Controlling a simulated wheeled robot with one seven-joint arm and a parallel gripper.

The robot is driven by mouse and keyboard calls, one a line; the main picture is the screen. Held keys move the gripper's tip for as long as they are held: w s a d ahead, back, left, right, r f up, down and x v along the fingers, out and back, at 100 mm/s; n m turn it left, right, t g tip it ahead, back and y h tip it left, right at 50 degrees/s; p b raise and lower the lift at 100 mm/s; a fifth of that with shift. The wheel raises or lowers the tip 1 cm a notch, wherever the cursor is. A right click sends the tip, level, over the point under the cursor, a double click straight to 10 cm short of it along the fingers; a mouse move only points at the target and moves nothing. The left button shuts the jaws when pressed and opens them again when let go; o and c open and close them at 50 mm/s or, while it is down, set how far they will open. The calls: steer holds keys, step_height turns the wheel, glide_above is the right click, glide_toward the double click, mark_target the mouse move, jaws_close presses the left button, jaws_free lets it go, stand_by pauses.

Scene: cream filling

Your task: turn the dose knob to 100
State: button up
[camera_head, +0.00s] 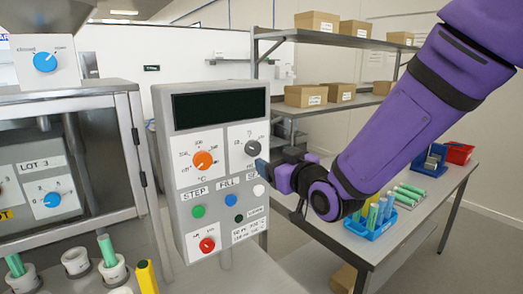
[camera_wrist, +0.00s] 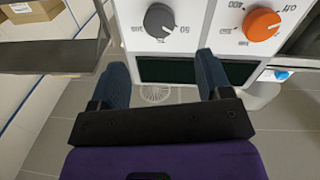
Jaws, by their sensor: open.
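The control box (camera_head: 158,140) has a dark display at its top. A grey knob (camera_head: 252,147) sits on its upper right panel; I take it as the dose knob. In the wrist view the grey knob (camera_wrist: 159,20) is at the top, with a number that looks like 50 beside it. My gripper (camera_head: 263,168) is at the panel's right side, just below and right of the knob. In the wrist view its two dark blue fingers stand apart with nothing between them, and the gripper (camera_wrist: 162,65) is apart from the knob. The knob's exact setting is too small to read.
An orange knob (camera_head: 203,160) is left of the grey one. A green button (camera_head: 198,211), a blue button (camera_head: 231,200), a white button (camera_head: 259,190) and a red knob (camera_head: 207,244) sit below. A table (camera_head: 402,222) with tube racks stands to the right.

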mark_target(255, 149)
steer(key=x, duration=0.9)
steer(key=c, duration=0.9)
